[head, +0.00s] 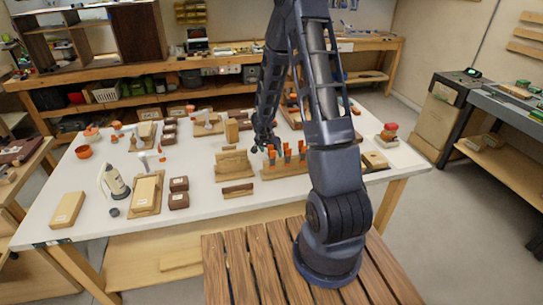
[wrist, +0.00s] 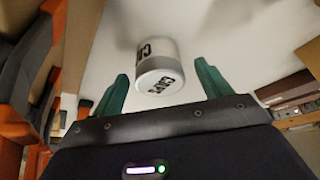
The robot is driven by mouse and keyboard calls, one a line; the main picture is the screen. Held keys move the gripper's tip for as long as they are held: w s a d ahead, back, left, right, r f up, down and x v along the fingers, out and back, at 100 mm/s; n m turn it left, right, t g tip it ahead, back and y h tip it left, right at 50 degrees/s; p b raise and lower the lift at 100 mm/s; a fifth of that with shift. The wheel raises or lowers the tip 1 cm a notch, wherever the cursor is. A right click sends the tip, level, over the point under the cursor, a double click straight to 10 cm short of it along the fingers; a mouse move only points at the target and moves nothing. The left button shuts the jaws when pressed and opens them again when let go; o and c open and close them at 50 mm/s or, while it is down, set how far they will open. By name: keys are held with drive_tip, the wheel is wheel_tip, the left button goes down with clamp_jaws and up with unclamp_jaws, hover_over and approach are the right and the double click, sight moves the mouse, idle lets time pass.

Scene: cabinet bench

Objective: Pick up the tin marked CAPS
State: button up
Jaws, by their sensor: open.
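The white tin (wrist: 160,66) with black CAPS lettering stands out in the wrist view, just ahead of my gripper. My gripper (wrist: 161,78) is open, with its two green fingers spread to the left and right of the tin. Whether a finger touches it I cannot tell. In the head view my gripper (head: 265,144) is low over the middle of the white table (head: 215,198). I cannot make out the tin in the head view; the arm and nearby items crowd that spot.
A wooden rack (head: 285,170) with orange-handled tools stands close to the right of my gripper. Orange and dark shapes (wrist: 22,95) fill the left of the wrist view. Wooden blocks (head: 233,164) stand to the left. The table's front left middle has bare room.

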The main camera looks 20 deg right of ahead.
drive_tip(key=shift+x, duration=0.85)
drive_tip(key=c, duration=1.1)
drive_tip(key=shift+r, duration=0.1)
